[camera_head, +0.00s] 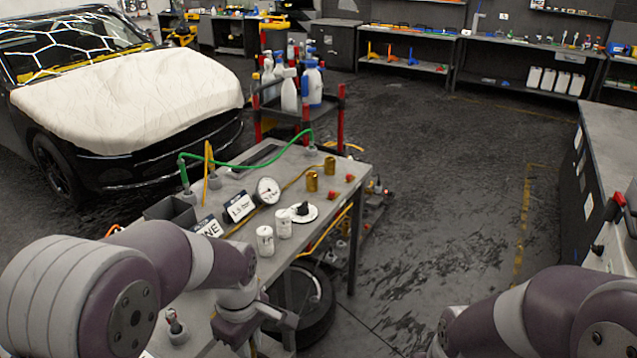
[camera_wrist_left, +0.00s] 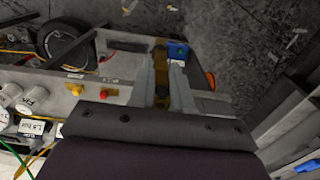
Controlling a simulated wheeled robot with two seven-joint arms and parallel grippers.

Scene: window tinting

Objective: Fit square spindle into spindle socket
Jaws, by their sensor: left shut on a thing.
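My left gripper (camera_wrist_left: 163,88) is shut on a slim brownish-gold piece (camera_wrist_left: 160,68), which shows between its two pale fingers in the left wrist view. I take this to be the square spindle, but its square shape is too small to confirm. In the head view my left wrist is at the workbench's near right edge, and the fingertips and held piece cannot be made out. The spindle socket cannot be picked out with certainty; a white disc with a black centre (camera_head: 302,211) lies on the bench (camera_head: 262,232). My right gripper is out of view.
White cylinders (camera_head: 265,240), brass cylinders (camera_head: 312,181), red knobs (camera_head: 349,178), a gauge (camera_head: 267,190) and a green hose (camera_head: 247,161) occupy the bench. A tyre (camera_head: 313,308) lies below it. A bottle cart (camera_head: 300,116) stands behind.

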